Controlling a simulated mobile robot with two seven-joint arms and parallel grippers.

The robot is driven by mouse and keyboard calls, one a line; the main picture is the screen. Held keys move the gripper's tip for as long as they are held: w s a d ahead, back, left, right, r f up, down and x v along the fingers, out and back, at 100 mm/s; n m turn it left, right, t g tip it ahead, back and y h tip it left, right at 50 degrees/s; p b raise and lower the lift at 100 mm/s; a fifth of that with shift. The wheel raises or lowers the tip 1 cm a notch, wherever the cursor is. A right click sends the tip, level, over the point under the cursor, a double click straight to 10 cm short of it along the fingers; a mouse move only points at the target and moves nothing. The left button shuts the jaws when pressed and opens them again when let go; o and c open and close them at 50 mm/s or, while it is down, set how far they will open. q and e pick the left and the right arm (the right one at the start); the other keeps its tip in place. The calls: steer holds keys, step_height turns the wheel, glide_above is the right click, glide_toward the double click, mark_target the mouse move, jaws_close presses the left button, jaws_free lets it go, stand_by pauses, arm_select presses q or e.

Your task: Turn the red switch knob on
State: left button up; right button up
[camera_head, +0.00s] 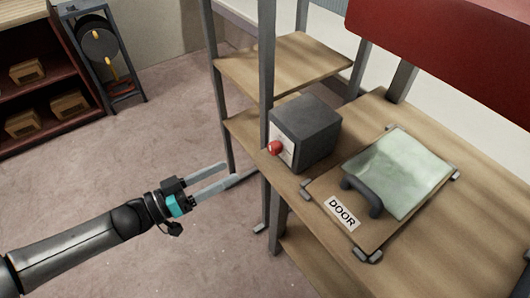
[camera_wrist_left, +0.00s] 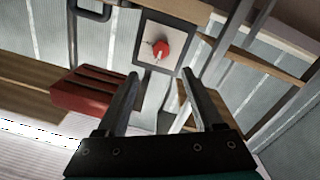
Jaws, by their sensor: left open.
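The red switch knob (camera_head: 275,148) sits on the pale front plate of a dark grey box (camera_head: 312,130) on the wooden bench, in the head view. In the left wrist view the red knob (camera_wrist_left: 160,48) shows on its pale plate (camera_wrist_left: 174,32), beyond and between my fingertips. My left gripper (camera_head: 226,176) is open and empty, to the left of and below the knob in the head view, apart from it. Its two fingers also show in the left wrist view (camera_wrist_left: 162,85). My right gripper is not in view.
A board labelled DOOR (camera_head: 342,214) with a dark handle and a greenish pane lies on the bench (camera_head: 425,262). Grey upright posts (camera_head: 267,60) stand at the bench's left edge, near my left gripper. The floor to the left (camera_head: 120,170) is clear.

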mark_target(270, 150)
arm_select(q)
steer(key=b+x, duration=0.1)
steer(key=x, duration=0.9)
steer(key=shift+w, duration=0.15)
steer(key=shift+x, duration=0.85)
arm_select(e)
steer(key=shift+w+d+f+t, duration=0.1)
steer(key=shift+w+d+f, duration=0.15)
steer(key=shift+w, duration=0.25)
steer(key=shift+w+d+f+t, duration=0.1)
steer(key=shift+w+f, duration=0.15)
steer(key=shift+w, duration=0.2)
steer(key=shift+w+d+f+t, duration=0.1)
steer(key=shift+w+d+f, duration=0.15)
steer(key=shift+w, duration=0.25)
arm_select(q)
steer(key=shift+c, duration=0.2)
steer(key=c, duration=0.5)
jaws_close()
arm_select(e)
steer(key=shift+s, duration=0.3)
